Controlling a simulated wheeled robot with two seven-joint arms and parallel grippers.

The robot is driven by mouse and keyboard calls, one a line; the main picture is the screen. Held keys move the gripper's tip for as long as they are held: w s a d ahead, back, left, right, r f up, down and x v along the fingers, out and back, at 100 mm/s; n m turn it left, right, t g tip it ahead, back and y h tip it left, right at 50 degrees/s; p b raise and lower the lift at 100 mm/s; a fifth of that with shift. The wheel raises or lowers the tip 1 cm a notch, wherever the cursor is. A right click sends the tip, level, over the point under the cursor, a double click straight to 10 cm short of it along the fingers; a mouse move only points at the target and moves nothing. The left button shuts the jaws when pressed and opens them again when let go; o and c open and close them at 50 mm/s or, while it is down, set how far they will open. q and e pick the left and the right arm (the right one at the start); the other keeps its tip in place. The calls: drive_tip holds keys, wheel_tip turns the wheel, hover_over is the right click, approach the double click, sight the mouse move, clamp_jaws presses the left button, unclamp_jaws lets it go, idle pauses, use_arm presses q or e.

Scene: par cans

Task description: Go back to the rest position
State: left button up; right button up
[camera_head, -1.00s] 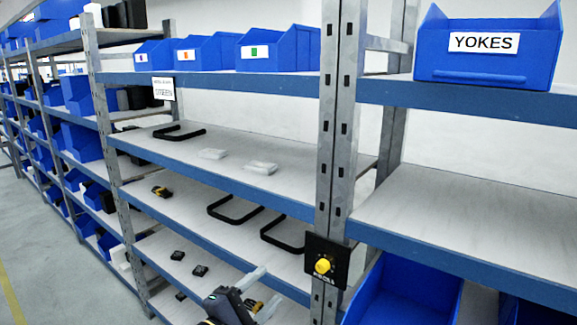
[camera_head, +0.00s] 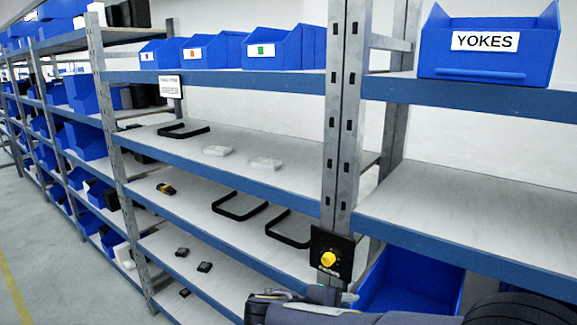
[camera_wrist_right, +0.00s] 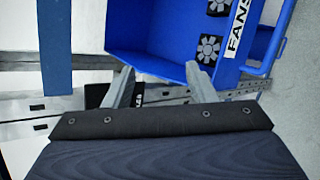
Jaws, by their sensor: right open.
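My right gripper (camera_wrist_right: 163,84) is open in the right wrist view, its two pale fingers apart with nothing between them. A blue bin labelled FANS (camera_wrist_right: 150,62) lies beyond the fingertips, with dark fans in it. In the head view my right arm (camera_head: 360,312) runs along the bottom edge, in front of the shelving. Its fingers are not clearly seen there. My left gripper is in neither view.
A grey rack post (camera_head: 338,150) carries a black plate with a yellow knob (camera_head: 328,259), close above my right arm. A blue YOKES bin (camera_head: 488,50) stands on the upper right shelf. Black U-shaped yokes (camera_head: 240,206) lie on the shelves. Floor is clear at left.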

drive_tip(key=s+d+f+m+g+y, duration=0.45)
drive_tip(key=s+d+m+y, duration=0.2)
drive_tip(key=s+d, duration=0.5)
drive_tip(key=s+a+r+m+t+y, duration=0.1)
drive_tip(key=s+a+m+t+y, duration=0.15)
drive_tip(key=s+m+y, duration=0.65)
wheel_tip(320, 180, down, 10)
drive_tip(key=s+n+h+b, duration=0.1)
drive_tip(key=s+h+b, duration=0.1)
drive_tip(key=b, duration=0.8)
drive_tip(key=shift+d+t, duration=0.2)
drive_tip(key=shift+t, duration=0.1)
drive_tip(key=shift+n, duration=0.35)
drive_tip(key=shift+c, duration=0.4)
